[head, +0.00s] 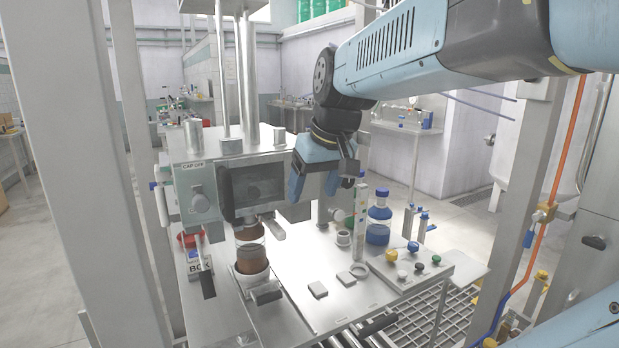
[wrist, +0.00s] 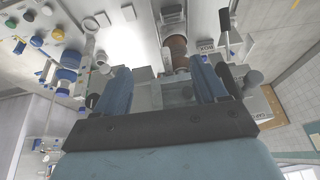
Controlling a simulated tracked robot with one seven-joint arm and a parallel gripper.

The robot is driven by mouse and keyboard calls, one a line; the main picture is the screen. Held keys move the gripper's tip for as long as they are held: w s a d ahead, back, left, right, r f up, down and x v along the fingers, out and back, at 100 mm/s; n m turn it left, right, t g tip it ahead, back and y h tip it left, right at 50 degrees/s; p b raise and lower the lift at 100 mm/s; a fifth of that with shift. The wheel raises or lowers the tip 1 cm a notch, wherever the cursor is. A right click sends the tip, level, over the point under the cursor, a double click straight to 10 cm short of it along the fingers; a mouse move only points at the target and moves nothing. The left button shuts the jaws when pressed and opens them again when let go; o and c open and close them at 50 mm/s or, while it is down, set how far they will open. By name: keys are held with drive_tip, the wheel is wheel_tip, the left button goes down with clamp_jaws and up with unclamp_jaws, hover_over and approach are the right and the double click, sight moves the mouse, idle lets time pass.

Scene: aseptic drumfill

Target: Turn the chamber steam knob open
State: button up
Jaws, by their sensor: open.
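The steel chamber unit (head: 255,152) has a dark front window (head: 258,187). Another pale round knob (head: 338,214) shows to the right of the window, below my gripper. No readable label tells which knob is the steam knob. My gripper (head: 313,194) is open and empty, pointing down in front of the unit's right side, above the table. In the wrist view its two blue fingers (wrist: 163,82) are spread, with part of the unit showing between them.
A brown-filled container (head: 250,258) stands below the window. A blue-capped bottle (head: 378,220) and a control panel (head: 415,268) with several coloured knobs are on the right of the steel table (head: 310,262). Frame posts (head: 52,150) stand on the left.

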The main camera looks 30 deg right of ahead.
drive_tip(key=w+d+r+y, duration=0.1)
drive_tip(key=w+d+r, duration=0.15)
drive_tip(key=d, duration=0.45)
drive_tip(key=w+d+r, duration=0.2)
drive_tip(key=w+d, duration=0.2)
drive_tip(key=d, duration=0.4)
drive_tip(key=w+d+r+y, duration=0.1)
drive_tip(key=w+d+r, duration=0.15)
drive_tip(key=d, duration=0.45)
drive_tip(key=x, duration=1.4)
drive_tip(key=shift+w+f, duration=0.15)
drive_tip(key=shift+w, duration=0.1)
drive_tip(key=shift+d, duration=0.1)
